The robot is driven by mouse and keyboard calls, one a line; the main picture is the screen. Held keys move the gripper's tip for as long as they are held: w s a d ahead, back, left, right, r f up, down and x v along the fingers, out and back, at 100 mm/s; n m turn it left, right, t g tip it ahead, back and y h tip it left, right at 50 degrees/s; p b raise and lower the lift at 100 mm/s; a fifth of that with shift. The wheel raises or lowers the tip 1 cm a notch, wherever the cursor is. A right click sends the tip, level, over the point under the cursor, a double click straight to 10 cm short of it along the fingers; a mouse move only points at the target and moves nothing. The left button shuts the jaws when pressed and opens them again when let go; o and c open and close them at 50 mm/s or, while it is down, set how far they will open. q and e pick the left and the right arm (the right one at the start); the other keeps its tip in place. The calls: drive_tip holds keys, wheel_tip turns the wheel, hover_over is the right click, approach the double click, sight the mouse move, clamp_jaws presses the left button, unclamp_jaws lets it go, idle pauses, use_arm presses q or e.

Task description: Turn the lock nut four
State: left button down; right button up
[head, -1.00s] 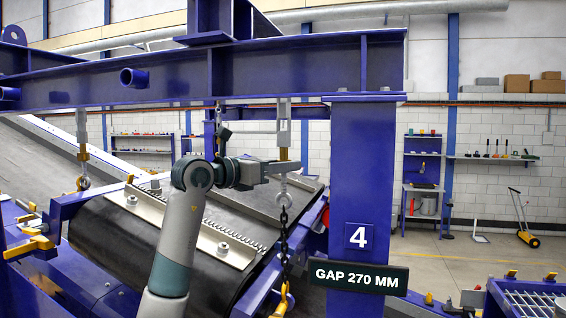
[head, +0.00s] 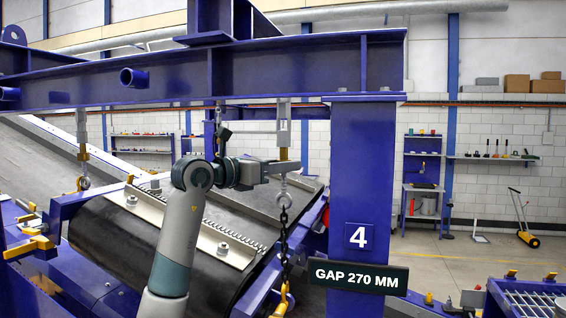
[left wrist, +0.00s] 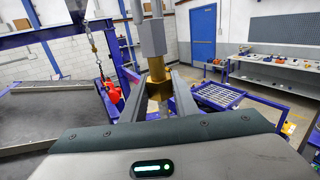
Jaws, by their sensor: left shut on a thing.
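The lock nut by the post marked 4 is a brass-coloured piece (head: 283,154) under a grey hanger body (head: 283,125) that hangs from the blue beam. In the left wrist view the brass nut (left wrist: 157,72) sits upright below the grey hanger. My left gripper (head: 284,168) reaches in from the left at the nut's height. In the left wrist view its two fingers (left wrist: 157,92) close on the brass nut from both sides. The fingers partly hide the nut's lower part. My right gripper is not in view.
A dark chain (head: 284,230) hangs below my left gripper. The blue post (head: 360,195) with a "GAP 270 MM" sign (head: 358,275) stands close to the right. The blue beam (head: 260,70) spans above. A black belt (head: 120,245) with a metal strip lies below.

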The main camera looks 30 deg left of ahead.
use_arm(q)
drive_tip(key=shift+a+h, duration=0.1)
drive_tip(key=shift+h, duration=0.2)
drive_tip(key=shift+m+g+h, duration=0.6)
drive_tip(key=shift+m+h, duration=0.4)
drive_tip(key=shift+h, duration=0.2)
drive_tip(key=shift+m+g+h, duration=0.3)
drive_tip(key=shift+g+h, duration=0.1)
drive_tip(key=shift+h, duration=0.1)
